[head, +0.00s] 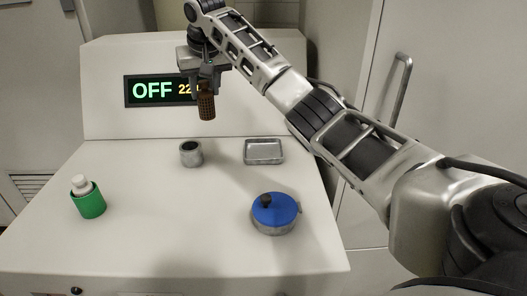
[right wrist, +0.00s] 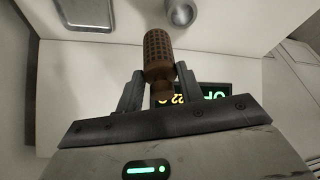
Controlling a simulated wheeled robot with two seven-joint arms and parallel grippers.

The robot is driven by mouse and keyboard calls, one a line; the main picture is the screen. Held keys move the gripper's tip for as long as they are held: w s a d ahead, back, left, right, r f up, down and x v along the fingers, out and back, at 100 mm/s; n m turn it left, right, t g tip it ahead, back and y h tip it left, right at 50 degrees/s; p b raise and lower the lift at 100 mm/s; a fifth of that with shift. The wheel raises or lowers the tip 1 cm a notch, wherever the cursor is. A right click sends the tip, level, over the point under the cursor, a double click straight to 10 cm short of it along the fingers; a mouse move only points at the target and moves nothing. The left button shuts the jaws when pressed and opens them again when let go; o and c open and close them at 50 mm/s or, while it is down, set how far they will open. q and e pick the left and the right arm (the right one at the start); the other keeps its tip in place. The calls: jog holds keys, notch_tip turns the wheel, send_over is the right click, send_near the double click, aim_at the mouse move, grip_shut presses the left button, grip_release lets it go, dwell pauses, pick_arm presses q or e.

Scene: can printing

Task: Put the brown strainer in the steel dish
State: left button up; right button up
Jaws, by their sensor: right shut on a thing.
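The brown strainer (head: 206,106) is a perforated cylinder hanging from my right gripper (head: 207,77), which is shut on it. It is held in the air in front of the display panel. In the right wrist view the strainer (right wrist: 159,58) sits between the two fingers of the gripper (right wrist: 161,92). The steel dish (head: 264,152) is a shallow rectangular tray at the back right of the white worktop, below and to the right of the strainer. The dish (right wrist: 85,14) also shows at the top left of the right wrist view and looks empty. My left gripper is not in view.
A grey metal cup (head: 191,153) stands left of the dish. A blue-lidded round pot (head: 274,213) stands at the front right. A green holder (head: 89,201) with a white bottle is at the left. The worktop's middle is clear.

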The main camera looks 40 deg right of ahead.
jog(key=shift+s+d+f+p, duration=0.3)
jog(key=shift+s+d+f, duration=1.15)
jog(key=shift+d+f, duration=0.55)
jog(key=shift+s+d+f+p, duration=0.3)
jog(key=shift+s+d+f, duration=1.3)
jog(key=shift+f, duration=0.75)
jog(key=shift+s+d+f+p, duration=0.3)
jog(key=shift+s+d+f, duration=1.05)
jog(key=shift+d+f, duration=0.7)
jog(key=shift+a+f, duration=0.2)
jog(key=shift+f, duration=0.15)
jog(key=o, duration=1)
